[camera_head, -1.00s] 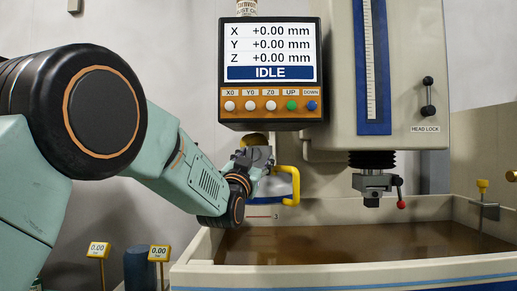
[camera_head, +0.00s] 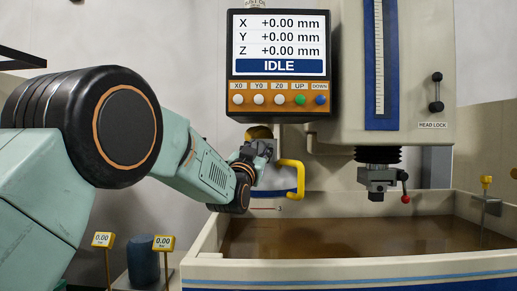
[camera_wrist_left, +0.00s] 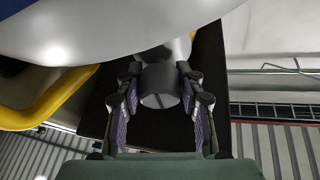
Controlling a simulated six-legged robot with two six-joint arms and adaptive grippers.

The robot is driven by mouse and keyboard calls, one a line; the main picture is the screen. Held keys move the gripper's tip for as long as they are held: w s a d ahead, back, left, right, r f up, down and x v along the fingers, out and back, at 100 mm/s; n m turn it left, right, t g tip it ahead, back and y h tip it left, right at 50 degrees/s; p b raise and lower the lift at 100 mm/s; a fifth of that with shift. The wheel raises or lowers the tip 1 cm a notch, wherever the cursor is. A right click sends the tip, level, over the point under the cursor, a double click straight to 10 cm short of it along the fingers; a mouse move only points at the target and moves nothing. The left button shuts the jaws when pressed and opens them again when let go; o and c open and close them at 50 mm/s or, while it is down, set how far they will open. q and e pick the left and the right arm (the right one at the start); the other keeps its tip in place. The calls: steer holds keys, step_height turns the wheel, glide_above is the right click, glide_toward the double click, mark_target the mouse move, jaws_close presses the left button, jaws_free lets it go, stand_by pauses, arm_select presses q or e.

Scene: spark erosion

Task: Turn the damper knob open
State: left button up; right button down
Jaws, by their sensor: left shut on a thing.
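The likely damper knob is a dark grey cylinder (camera_wrist_left: 160,84), seen between the fingers in the left wrist view. My left gripper (camera_wrist_left: 158,78) has one finger on each side of it and is shut on it. In the head view my left gripper (camera_head: 262,150) is beside a silver and blue hood-like part with a yellow loop handle (camera_head: 300,178). The gripper hides the knob there, so its turn angle cannot be read. The yellow handle also shows at the left of the wrist view (camera_wrist_left: 45,105). My right gripper is not in view.
A control screen reading IDLE (camera_head: 278,65) hangs just above the left gripper. The machine head (camera_head: 410,70) and a red-tipped lever (camera_head: 405,190) are to the right. A tank of brown liquid (camera_head: 350,262) lies below. Two small gauges (camera_head: 163,243) stand at lower left.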

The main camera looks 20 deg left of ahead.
arm_select(q)
steer(key=shift+s+d+r, duration=0.1)
steer(key=shift+s+r, duration=0.25)
steer(key=shift+c, duration=0.8)
steer(key=shift+w+d, duration=0.3)
steer(key=shift+d, duration=0.1)
steer(key=c, duration=0.4)
steer(key=shift+a, duration=0.25)
steer(key=shift+n+y+b, duration=0.6)
steer(key=shift+n+b, duration=0.1)
steer(key=shift+n, duration=0.2)
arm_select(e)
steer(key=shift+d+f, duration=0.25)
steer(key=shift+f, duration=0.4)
